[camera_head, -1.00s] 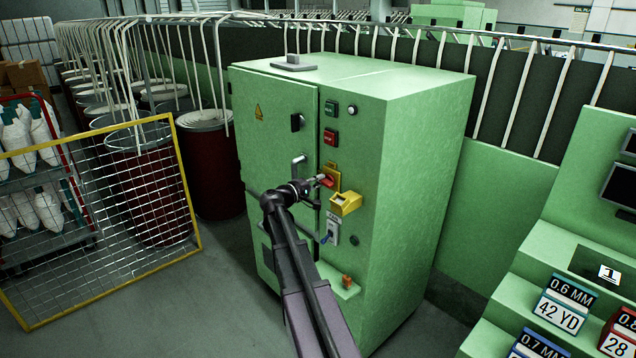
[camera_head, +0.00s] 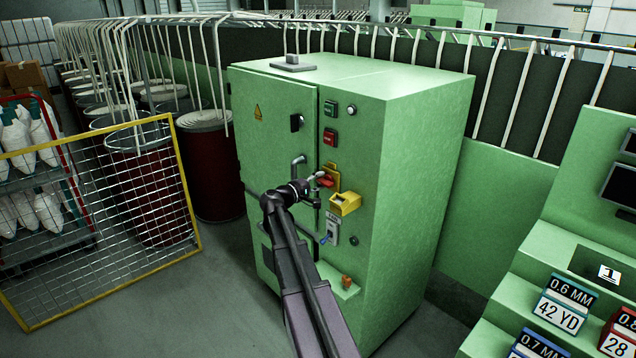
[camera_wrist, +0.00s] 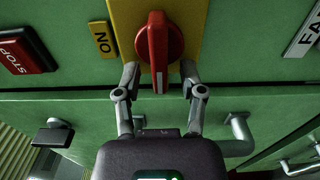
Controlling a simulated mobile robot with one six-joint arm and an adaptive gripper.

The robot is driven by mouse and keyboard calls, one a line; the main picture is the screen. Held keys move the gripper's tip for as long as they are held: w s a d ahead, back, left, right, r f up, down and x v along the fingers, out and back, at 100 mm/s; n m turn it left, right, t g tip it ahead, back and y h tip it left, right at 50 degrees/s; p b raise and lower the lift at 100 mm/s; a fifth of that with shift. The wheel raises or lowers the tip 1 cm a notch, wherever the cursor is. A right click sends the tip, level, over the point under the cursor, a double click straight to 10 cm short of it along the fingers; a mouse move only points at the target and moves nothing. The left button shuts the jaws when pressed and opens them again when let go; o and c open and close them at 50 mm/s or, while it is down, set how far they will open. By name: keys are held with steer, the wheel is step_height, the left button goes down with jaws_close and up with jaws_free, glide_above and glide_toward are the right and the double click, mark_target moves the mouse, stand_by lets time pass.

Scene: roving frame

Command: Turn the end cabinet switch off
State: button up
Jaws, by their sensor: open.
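The end cabinet (camera_head: 400,200) is a tall green box in the head view. Its switch is a red rotary knob (camera_head: 327,181) on a yellow plate (camera_head: 334,171), on the front panel. In the wrist view the red knob (camera_wrist: 158,40) is close, its handle bar upright in the picture, with a yellow ON label (camera_wrist: 103,40) to the left. My gripper (camera_wrist: 159,72) is open, with one finger on each side of the handle's lower end. A gap shows on both sides, so the knob is not gripped. In the head view my gripper (camera_head: 319,187) is at the knob.
Above the knob are a red button (camera_head: 330,137) and a green one (camera_head: 331,108). A yellow box (camera_head: 345,203) juts out just below right. A door handle (camera_head: 299,166) sticks out left of the knob. A yellow-framed mesh panel (camera_head: 100,215) stands at the left.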

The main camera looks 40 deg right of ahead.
steer(key=shift+a, duration=0.1)
steer(key=a, duration=1.1)
steer(key=shift+s+a, duration=0.4)
steer(key=shift+s, duration=0.05)
steer(key=s+a+f+m+y+p, duration=0.1)
steer(key=s+a+f+y+p, duration=0.3)
steer(key=a, duration=0.3)
steer(key=s+a+f+y+p, duration=0.2)
steer(key=s+a+f+y, duration=0.3)
steer(key=a, duration=0.3)
steer(key=s+a+y+p, duration=0.2)
steer(key=s+a+y, duration=0.2)
steer(key=a, duration=0.4)
steer(key=s+a+g+y+p, duration=0.1)
steer(key=s+a+y, duration=0.3)
steer(key=a, duration=0.4)
steer(key=shift+s+a+r+y+p, duration=0.2)
steer(key=shift+s+y+p, duration=0.2)
steer(key=shift+y+p, duration=0.1)
